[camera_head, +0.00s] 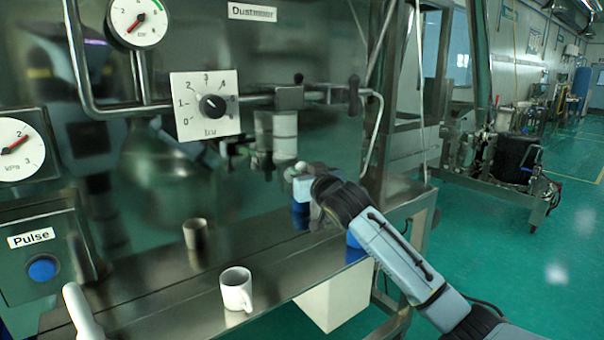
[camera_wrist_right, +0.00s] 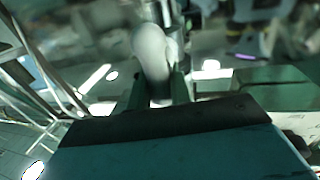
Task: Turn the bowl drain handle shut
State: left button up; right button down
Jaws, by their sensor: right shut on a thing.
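The drain handle shows as a small pale rounded knob (camera_head: 302,167) in the head view, beside the steel panel below the clear cylinder. In the right wrist view it is a larger grey-white rounded grip (camera_wrist_right: 152,50). My right gripper (camera_head: 295,174) reaches it from the right of the head view. In the right wrist view its two dark fingers (camera_wrist_right: 156,82) stand on either side of the grip and are shut on it. The drain's body and the handle's root are mostly hidden by my gripper and wrist.
A white mug (camera_head: 236,289) stands on the steel shelf (camera_head: 180,305) left of my right arm. A dial plate (camera_head: 205,104) and a bent steel rail (camera_head: 84,85) are above. A white bin (camera_head: 338,298) is below the shelf. Open green floor lies at right.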

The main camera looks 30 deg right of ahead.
jog(key=shift+n, duration=0.3)
jog(key=n, duration=0.1)
jog(key=n+p, duration=0.1)
jog(key=shift+a+n+t, duration=0.2)
jog(key=shift+n+t, duration=0.1)
jog(key=shift+n, duration=0.1)
jog(key=n, duration=0.1)
jog(key=n+p, duration=0.1)
jog(key=n, duration=0.1)
jog(key=n+t, duration=0.1)
jog(key=n, duration=0.1)
jog(key=shift+a+f+y, duration=0.2)
jog(key=shift+a+y, duration=0.1)
jog(key=shift+y, duration=0.1)
jog(key=n, duration=0.3)
jog(key=n+y+p, duration=0.1)
jog(key=n, duration=0.1)
jog(key=shift+a+f+t, duration=0.2)
jog(key=shift+f+t, duration=0.05)
jog(key=shift+t, duration=0.05)
jog(key=n, duration=0.2)
jog(key=n+y, duration=0.1)
jog(key=n, duration=0.3)
jog(key=shift+a+f+n+y, duration=0.1)
jog(key=shift+f+n+y, duration=0.3)
jog(key=c, duration=1.3)
grip_release()
jog(key=shift+s, duration=0.1)
